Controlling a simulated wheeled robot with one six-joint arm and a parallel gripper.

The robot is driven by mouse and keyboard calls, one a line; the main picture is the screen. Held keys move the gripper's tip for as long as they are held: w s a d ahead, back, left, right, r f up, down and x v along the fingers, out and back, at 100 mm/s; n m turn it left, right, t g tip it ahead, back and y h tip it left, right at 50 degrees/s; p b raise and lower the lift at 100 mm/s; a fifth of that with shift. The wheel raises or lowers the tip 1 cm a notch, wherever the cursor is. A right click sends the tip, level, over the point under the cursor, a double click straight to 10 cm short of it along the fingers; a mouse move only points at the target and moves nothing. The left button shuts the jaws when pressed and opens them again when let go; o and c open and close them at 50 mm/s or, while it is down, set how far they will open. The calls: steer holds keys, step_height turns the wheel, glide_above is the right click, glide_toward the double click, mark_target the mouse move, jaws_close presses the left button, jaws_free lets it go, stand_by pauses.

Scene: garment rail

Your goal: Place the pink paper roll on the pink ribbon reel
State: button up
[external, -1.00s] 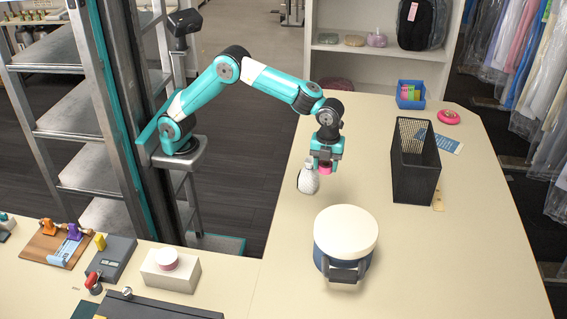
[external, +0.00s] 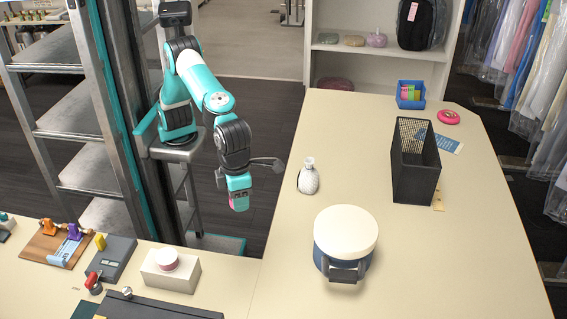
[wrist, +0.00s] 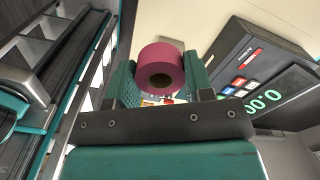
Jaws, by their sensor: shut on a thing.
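My gripper (external: 238,203) is shut on the pink paper roll (wrist: 158,62), which sits between its two teal fingers in the wrist view with its hollow core facing the camera. In the external view only a little of the roll shows at the gripper's end, over the gap left of the right-hand table. A pale pink round reel (external: 166,259) sits on a white box at the lower left, apart from the gripper. A bright pink ring (external: 448,117) lies at the far right of the table. I cannot tell for certain which is the ribbon reel.
A white box (external: 183,279) stands on the front counter, beside a dark device (external: 110,260). A device with green digits (wrist: 268,88) shows in the wrist view.

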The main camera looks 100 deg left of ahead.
mark_target(167, 256)
steer(key=s+d+r+m+p, duration=0.15)
steer(key=s+d+m, duration=0.25)
steer(key=s, duration=0.6)
steer(key=s+d+r+m+p, duration=0.1)
steer(key=s+d+r+m, duration=0.25)
steer(key=s, duration=0.65)
steer(key=f+p, duration=0.1)
steer(key=f, duration=0.6)
steer(key=f+p, duration=0.2)
steer(key=f, duration=0.4)
steer(key=f+p, duration=0.1)
steer(key=f, duration=0.6)
steer(key=shift+w+d+f+p, duration=0.1)
steer(key=shift+d+f+p, duration=0.15)
steer(key=shift+f+p, duration=0.05)
steer(key=shift+f, duration=0.2)
steer(key=o, duration=0.9)
steer(key=shift+r, duration=0.15)
step_height(167, 256, up, 12)
steer(key=b, duration=0.4)
